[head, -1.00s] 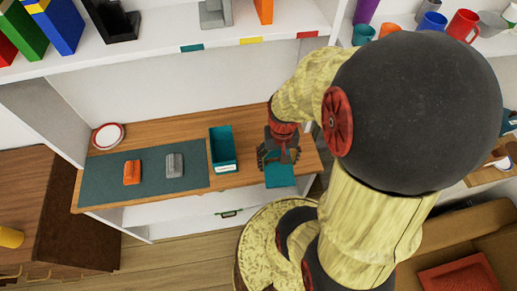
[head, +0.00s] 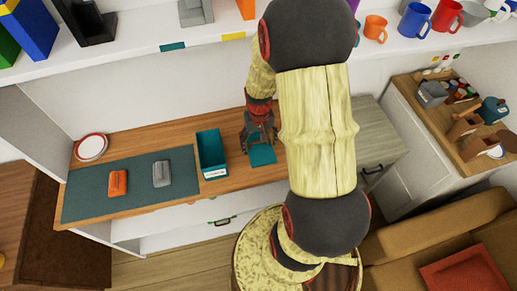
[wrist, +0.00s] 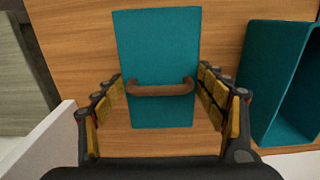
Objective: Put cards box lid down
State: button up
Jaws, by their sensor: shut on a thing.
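The cards box lid (head: 262,155) is a flat teal panel at the right part of the wooden counter. In the wrist view, the lid (wrist: 156,50) has a brown bar handle (wrist: 160,90) across it. My gripper (wrist: 160,97) is shut on this handle, one finger at each end. It also shows in the head view (head: 260,143), above the lid. I cannot tell whether the lid touches the counter. The open teal cards box (head: 212,155) stands just left of the lid, and its side shows at the right of the wrist view (wrist: 272,75).
A dark mat (head: 90,195) left of the box holds an orange item (head: 118,183) and a grey item (head: 162,173). A red-rimmed plate (head: 91,147) is behind. A shelf with mugs (head: 415,20) runs above. Bare counter (wrist: 60,50) surrounds the lid.

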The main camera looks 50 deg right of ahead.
aim_at(258, 147)
jog(key=shift+w+d+f, duration=0.15)
jog(key=shift+w+f, duration=0.1)
jog(key=shift+f, duration=0.15)
jog(key=shift+w+d+f+b, duration=0.15)
jog(key=shift+f+b, duration=0.6)
jog(key=shift+f, duration=0.8)
jog(key=shift+f, duration=0.1)
jog(key=o, duration=1.1)
jog(key=shift+o, duration=0.2)
